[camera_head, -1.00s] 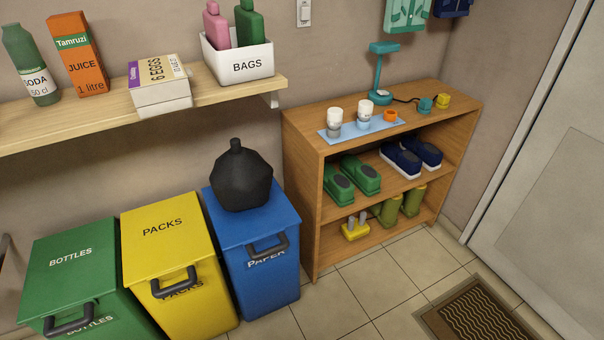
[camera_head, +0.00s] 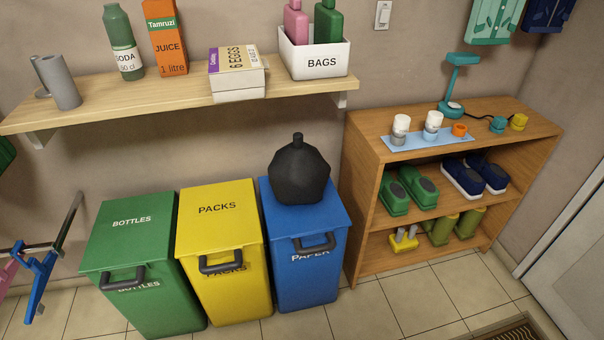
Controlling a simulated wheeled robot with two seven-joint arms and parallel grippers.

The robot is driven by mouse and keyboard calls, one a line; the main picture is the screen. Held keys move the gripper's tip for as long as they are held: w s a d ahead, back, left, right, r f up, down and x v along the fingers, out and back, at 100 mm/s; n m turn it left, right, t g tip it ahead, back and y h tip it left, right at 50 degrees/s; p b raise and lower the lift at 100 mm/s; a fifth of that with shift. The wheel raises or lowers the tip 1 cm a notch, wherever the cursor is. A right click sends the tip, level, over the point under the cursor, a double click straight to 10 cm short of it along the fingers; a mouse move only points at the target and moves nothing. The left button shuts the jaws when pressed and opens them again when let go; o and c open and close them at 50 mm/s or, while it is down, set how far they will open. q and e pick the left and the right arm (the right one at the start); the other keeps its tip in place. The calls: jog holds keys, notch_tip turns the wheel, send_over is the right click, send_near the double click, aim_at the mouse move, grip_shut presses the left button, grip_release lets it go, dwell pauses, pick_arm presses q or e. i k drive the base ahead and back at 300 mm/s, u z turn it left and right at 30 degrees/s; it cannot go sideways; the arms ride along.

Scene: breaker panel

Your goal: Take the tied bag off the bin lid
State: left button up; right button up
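A black tied bag (camera_head: 300,174) with a knotted top sits on the lid of the blue paper bin (camera_head: 309,262), toward the back of the lid. The bin's dark handle (camera_head: 314,243) is on its front edge. The bag hides the back part of the lid. Neither of my grippers shows in the head view.
A yellow packs bin (camera_head: 228,287) and a green bottles bin (camera_head: 150,303) stand left of the blue bin. A wall shelf (camera_head: 180,101) with cartons overhangs behind them. A wooden shoe rack (camera_head: 366,212) stands close on the right. Tiled floor (camera_head: 420,305) lies in front.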

aim_at(298, 174)
jog(key=k, duration=0.65)
jog(key=u, duration=0.9)
jog(key=i, duration=2)
jog(key=z, duration=0.6)
